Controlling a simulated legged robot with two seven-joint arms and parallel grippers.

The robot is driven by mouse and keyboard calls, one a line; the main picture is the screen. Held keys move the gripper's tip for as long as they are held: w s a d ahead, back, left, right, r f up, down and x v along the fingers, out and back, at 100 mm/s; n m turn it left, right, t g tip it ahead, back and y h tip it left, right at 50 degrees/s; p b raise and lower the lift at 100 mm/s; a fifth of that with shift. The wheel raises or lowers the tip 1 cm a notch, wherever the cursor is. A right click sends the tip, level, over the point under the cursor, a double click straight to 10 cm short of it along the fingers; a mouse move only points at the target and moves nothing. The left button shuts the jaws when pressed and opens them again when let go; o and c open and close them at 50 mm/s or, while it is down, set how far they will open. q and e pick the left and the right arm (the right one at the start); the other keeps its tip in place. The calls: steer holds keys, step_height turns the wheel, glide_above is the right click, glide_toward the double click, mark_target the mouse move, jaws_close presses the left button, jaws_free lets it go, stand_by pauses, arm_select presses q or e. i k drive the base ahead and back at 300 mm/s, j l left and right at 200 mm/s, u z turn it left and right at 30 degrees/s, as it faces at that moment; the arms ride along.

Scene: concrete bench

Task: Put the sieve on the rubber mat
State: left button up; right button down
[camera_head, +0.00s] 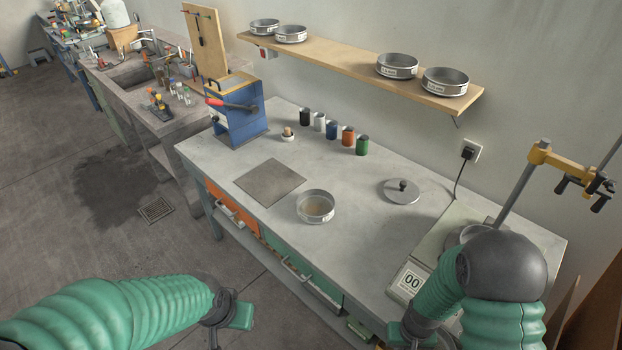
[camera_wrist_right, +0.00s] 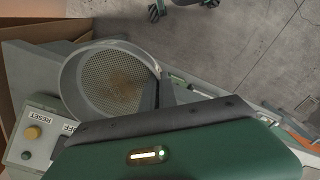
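A round metal sieve with a mesh floor (camera_wrist_right: 112,82) is close below my right gripper (camera_wrist_right: 164,92) in the right wrist view. A finger is at its rim; whether the fingers are closed on the wall is not clear. In the head view, a round metal rim (camera_head: 468,233) shows beside my right arm, which hides the right fingers. Another round metal sieve or pan with a brownish floor (camera_head: 315,207) stands on the bench, just right of the flat grey rubber mat (camera_head: 270,182). The mat is bare. My left gripper (camera_head: 232,316) is off the bench's front edge, its fingertips unclear.
A device with a "00" display (camera_head: 411,281) is at the bench's right end, with a clamp stand (camera_head: 520,190) behind. A round lid (camera_head: 402,191), several coloured cups (camera_head: 333,130) and a blue press (camera_head: 238,112) stand at the back. A shelf (camera_head: 350,68) holds several sieves.

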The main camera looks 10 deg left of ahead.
mark_target(271, 181)
steer(key=i+j+z, duration=0.2)
steer(key=j, duration=0.15)
steer(key=j+z, duration=0.2)
steer(key=i+j, duration=0.15)
steer(key=j, duration=0.25)
steer(key=i+j+z, duration=0.1)
steer(key=j, duration=0.35)
steer(key=i+j, duration=0.15)
steer(key=j, duration=0.3)
steer(key=i+j+z, duration=0.1)
steer(key=j, duration=0.3)
steer(key=i+j, duration=0.1)
steer(key=j, duration=0.35)
steer(key=i+j+z, duration=0.1)
steer(key=j, duration=0.35)
steer(key=i+j, duration=0.6)
